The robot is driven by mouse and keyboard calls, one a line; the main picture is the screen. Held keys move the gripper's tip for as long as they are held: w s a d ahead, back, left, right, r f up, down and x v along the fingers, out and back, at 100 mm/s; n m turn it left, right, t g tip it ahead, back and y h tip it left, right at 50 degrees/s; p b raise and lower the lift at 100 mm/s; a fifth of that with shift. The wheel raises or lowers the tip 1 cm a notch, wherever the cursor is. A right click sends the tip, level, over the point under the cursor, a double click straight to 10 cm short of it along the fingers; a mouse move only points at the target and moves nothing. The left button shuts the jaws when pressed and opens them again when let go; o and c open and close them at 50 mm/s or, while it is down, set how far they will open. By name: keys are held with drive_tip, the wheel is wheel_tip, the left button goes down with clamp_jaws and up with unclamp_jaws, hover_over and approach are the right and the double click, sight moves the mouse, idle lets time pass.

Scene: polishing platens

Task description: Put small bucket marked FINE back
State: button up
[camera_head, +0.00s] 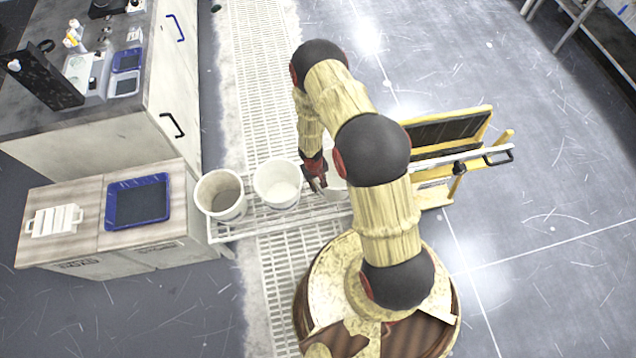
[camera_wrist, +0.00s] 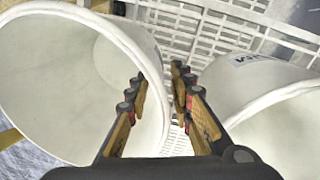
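Three white buckets stand in a row on a white slatted rack: a left one (camera_head: 221,212) with a grey-brown inside, a middle one (camera_head: 277,203) with a pale inside, and a right one (camera_head: 336,188) partly hidden by my arm. My gripper (camera_head: 318,184) is between the middle and right buckets. In the wrist view, my gripper (camera_wrist: 160,80) is open, with its fingers either side of the near bucket's rim (camera_wrist: 152,75). Another bucket (camera_wrist: 240,85) is beside it, with dark lettering I cannot read. No FINE mark is legible.
A wooden-topped cabinet (camera_head: 85,210) with a blue tray (camera_head: 138,202) and white rack stands left of the buckets. A workbench (camera_head: 110,150) is behind it. A yellow-framed cart (camera_head: 450,140) is right of my arm. Open floor (camera_head: 560,250) lies at right.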

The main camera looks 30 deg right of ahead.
drive_tip(key=w+r+t+h+p, duration=0.1)
drive_tip(key=w+r+p, duration=0.1)
drive_tip(key=r, duration=2.2)
drive_tip(key=w+r+t+p, duration=0.2)
drive_tip(key=r+p, duration=0.1)
drive_tip(key=r, duration=2.1)
drive_tip(key=s+a+r+t, duration=0.1)
drive_tip(key=s+a+r, duration=0.1)
drive_tip(key=s+r, duration=0.4)
drive_tip(key=s+a+r, duration=0.2)
drive_tip(key=s+r, duration=0.1)
drive_tip(key=r, duration=0.5)
drive_tip(key=s+a+r+y, duration=0.1)
drive_tip(key=s+a+r, duration=0.1)
drive_tip(key=s, duration=0.5)
drive_tip(key=s+a+r+t+y, duration=0.1)
drive_tip(key=s+a+r, duration=0.2)
drive_tip(key=s+r, duration=0.2)
drive_tip(key=shift+s+r+t, duration=0.2)
drive_tip(key=shift+s+t, duration=0.1)
drive_tip(key=shift+s, duration=0.55)
drive_tip(key=shift+a, duration=0.1)
